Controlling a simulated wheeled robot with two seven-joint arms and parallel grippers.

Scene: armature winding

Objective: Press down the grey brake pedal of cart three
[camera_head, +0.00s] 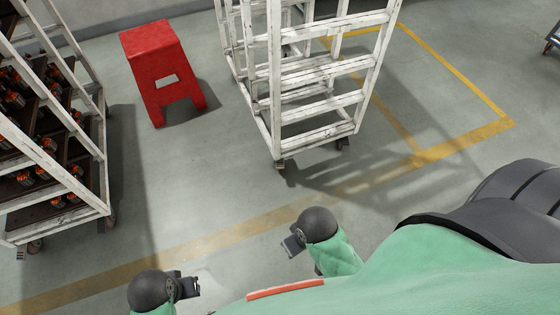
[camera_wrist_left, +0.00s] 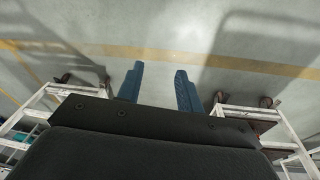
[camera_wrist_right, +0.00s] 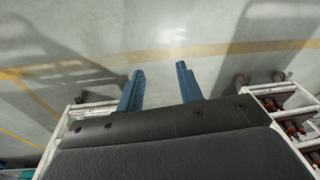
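A white, mostly empty rack cart (camera_head: 318,133) stands on casters at the upper middle of the head view. A second white cart (camera_head: 85,190), loaded with orange-and-dark parts, stands at the left. No number shows on either, so I cannot tell which is cart three. A grey brake pedal cannot be made out; small dark casters (camera_head: 279,165) show under the empty cart. My left gripper (camera_head: 190,287) is low in the view, apart from both carts; its fingers are spread and empty in the left wrist view (camera_wrist_left: 158,78). My right gripper (camera_head: 291,244) is also apart, open and empty in the right wrist view (camera_wrist_right: 160,78).
A red step stool (camera_head: 163,70) stands between the two carts. Yellow lines (camera_head: 225,238) cross the grey floor. The floor between my grippers and the carts is clear. Part of a dark wheeled object (camera_head: 552,40) shows at the far right.

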